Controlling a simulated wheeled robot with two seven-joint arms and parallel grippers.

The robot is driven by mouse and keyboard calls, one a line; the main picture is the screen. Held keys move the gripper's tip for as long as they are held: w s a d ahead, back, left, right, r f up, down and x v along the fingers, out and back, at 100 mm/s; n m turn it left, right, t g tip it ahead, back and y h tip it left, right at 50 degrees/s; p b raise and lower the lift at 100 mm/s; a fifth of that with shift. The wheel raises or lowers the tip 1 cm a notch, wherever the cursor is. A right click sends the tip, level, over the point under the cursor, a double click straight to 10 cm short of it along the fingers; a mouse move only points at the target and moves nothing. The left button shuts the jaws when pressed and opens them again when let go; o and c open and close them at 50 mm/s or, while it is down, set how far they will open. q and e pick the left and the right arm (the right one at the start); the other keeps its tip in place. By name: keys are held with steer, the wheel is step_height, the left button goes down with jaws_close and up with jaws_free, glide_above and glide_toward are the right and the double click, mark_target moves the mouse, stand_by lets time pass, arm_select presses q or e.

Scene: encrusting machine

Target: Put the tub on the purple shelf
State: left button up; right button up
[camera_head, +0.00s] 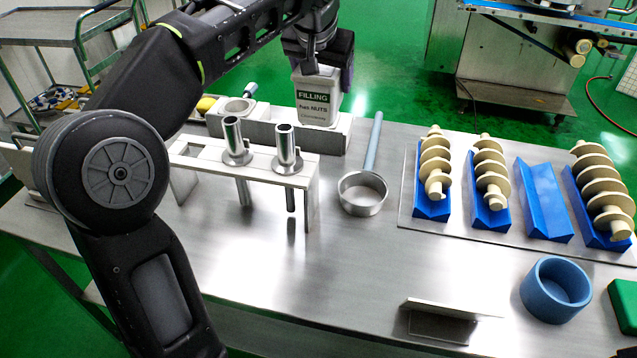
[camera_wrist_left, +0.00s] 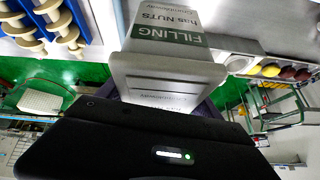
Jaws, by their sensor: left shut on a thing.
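The tub (camera_head: 317,100) is white with a green and white label reading FILLING and NUTS. It is upright at the back of the steel table, over or on a light grey block; I cannot tell whether it touches. My left gripper (camera_head: 322,68) is shut on it from above and behind. The tub also fills the upper middle of the left wrist view (camera_wrist_left: 170,75), beyond the dark gripper body. Small purple-tinted edges show beside the tub, but I cannot make out a purple shelf. My right gripper is not in view.
The grey block (camera_head: 339,138) has a round cup (camera_head: 237,106). Cream augers on blue cradles (camera_head: 543,200) and a blue ring (camera_head: 556,290) are right. The front middle is mostly clear.

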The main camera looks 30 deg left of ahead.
mark_target(317, 125)
arm_select(q)
step_height(317, 125, down, 13)
steer(key=b, duration=0.1)
steer(key=shift+f+b, duration=0.15)
steer(key=shift+b, duration=0.15)
steer(key=shift+f, duration=2.25)
steer(key=shift+b, duration=0.3)
steer(key=o, duration=2.1)
steer(key=shift+f, duration=0.2)
steer(key=shift+r, duration=0.15)
steer(key=v, duration=1.2)
